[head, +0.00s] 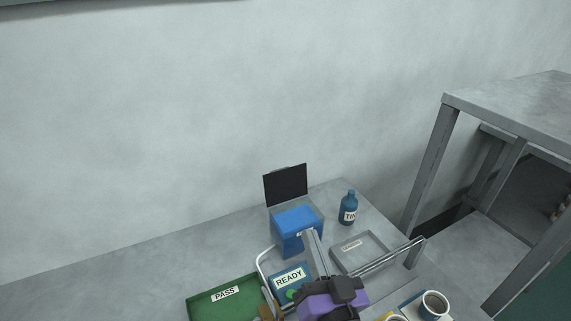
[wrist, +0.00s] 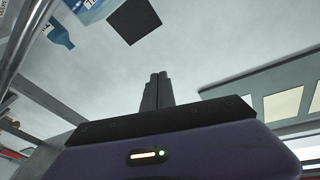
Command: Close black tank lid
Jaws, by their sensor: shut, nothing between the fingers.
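The black lid (head: 285,184) stands upright behind the blue tank (head: 296,222) in the head view, open. It also shows as a dark square near the top of the wrist view (wrist: 134,20). My gripper (wrist: 158,76) is shut and empty, its two dark fingers together in the wrist view. In the head view its purple and black body is in front of the tank, to the lower right. The fingers look apart from the lid. The tank's lower front is partly hidden.
A blue bottle (head: 348,208) and a shallow grey tray (head: 375,238) are right of the tank. A box marked READY (head: 289,278) and a green PASS tray (head: 215,307) are in front. A cup (head: 433,305) is at lower right. The wall is behind.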

